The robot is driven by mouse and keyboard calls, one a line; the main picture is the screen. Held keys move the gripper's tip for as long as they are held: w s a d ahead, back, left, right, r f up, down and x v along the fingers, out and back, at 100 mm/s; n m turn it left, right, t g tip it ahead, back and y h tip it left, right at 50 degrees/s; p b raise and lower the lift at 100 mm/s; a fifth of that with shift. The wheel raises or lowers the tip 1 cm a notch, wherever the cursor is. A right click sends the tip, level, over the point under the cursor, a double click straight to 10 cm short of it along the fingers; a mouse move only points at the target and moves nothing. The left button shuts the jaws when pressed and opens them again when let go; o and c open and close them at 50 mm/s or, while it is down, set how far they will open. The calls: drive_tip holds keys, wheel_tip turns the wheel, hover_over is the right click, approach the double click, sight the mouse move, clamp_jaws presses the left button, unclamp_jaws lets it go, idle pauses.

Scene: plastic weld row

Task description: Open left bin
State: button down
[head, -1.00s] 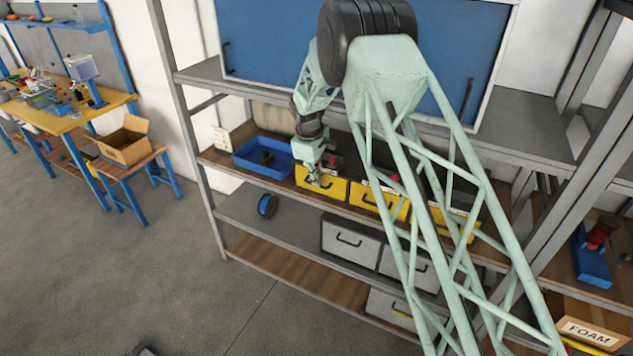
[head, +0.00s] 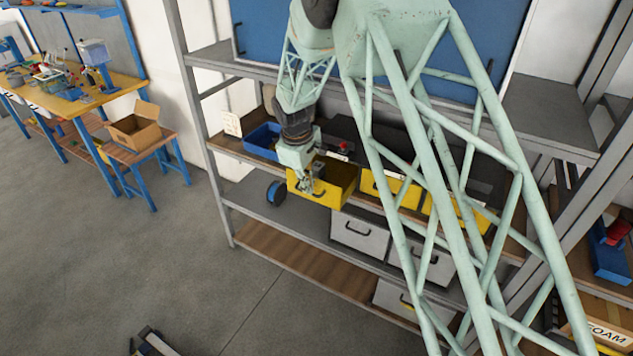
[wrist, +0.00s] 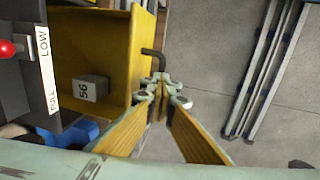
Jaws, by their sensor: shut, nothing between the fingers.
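The left yellow bin (head: 336,188) is pulled out of its row on the shelf, and its open top shows in the head view. In the wrist view, the bin (wrist: 120,45) holds a grey cube (wrist: 91,88) marked 56. Its black handle (wrist: 158,58) sticks out from the front wall. My gripper (head: 306,188) is at the bin's front. In the wrist view, the fingertips of my gripper (wrist: 161,82) are together, right beside the handle's end; I cannot tell whether they touch it. The middle yellow bin (head: 388,187) and the right yellow bin (head: 440,209) sit further right, partly behind my arm.
A blue tray (head: 261,141) stands left of the bins. A blue spool (head: 276,192) and grey drawers (head: 357,232) are on the shelf below. A LOW and FULL label (wrist: 47,70) and red knob (wrist: 8,49) are behind the bin.

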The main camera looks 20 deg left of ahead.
drive_tip(key=s+b, duration=0.1)
drive_tip(key=s, duration=0.7)
drive_tip(key=shift+a+f+b, duration=0.25)
drive_tip(key=shift+f+b, duration=0.1)
drive_tip(key=shift+f, duration=0.1)
drive_tip(key=c, duration=3.1)
unclamp_jaws()
drive_tip(key=shift+w, duration=0.1)
drive_tip(key=shift+w+a+r, duration=0.1)
drive_tip(key=shift+r, duration=0.1)
drive_tip(key=shift+r, duration=0.1)
wheel_tip(320, 180, up, 12)
drive_tip(key=s, duration=0.2)
drive_tip(key=shift+s+a+f, duration=0.15)
drive_tip(key=shift+a+f, duration=0.05)
